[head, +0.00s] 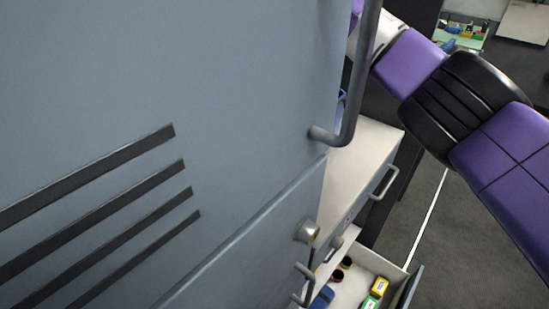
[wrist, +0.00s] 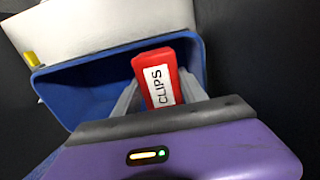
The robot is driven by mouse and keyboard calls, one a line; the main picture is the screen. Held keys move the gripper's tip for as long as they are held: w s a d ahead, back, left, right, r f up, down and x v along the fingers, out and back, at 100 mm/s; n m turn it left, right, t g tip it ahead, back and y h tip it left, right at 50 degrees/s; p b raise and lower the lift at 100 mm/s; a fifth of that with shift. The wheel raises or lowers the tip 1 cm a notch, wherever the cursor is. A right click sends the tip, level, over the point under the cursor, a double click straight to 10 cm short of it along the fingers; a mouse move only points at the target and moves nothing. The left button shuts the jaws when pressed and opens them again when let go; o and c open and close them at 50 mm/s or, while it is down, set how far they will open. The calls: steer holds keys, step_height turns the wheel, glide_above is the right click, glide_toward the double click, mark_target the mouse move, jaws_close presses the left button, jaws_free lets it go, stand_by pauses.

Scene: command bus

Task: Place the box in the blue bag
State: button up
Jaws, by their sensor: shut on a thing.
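A red box (wrist: 168,68) with a white label reading "CLIPS" sits between the fingers of my gripper (wrist: 160,88) in the wrist view. My gripper is shut on it. A blue open-topped container (wrist: 58,76), which looks like the blue bag, lies beyond and around the box in that view, with its rim showing on the left and right. The box appears over its opening; I cannot tell how far above or inside it is.
A grey cabinet door (head: 170,110) with a handle (head: 352,100) fills the left of the head view. An open drawer (head: 352,286) below holds small coloured items. A pale counter (head: 358,165) is beside it. Dark floor (head: 440,265) is clear at right.

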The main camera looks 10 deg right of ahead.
step_height(320, 180, down, 15)
steer(key=shift+r+b, duration=0.2)
steer(key=shift+b, duration=0.25)
steer(key=o, duration=1.4)
steer(key=shift+f, duration=0.1)
steer(key=shift+o, duration=0.2)
step_height(320, 180, up, 12)
steer(key=shift+r+p, duration=0.15)
steer(key=shift+p, duration=0.25)
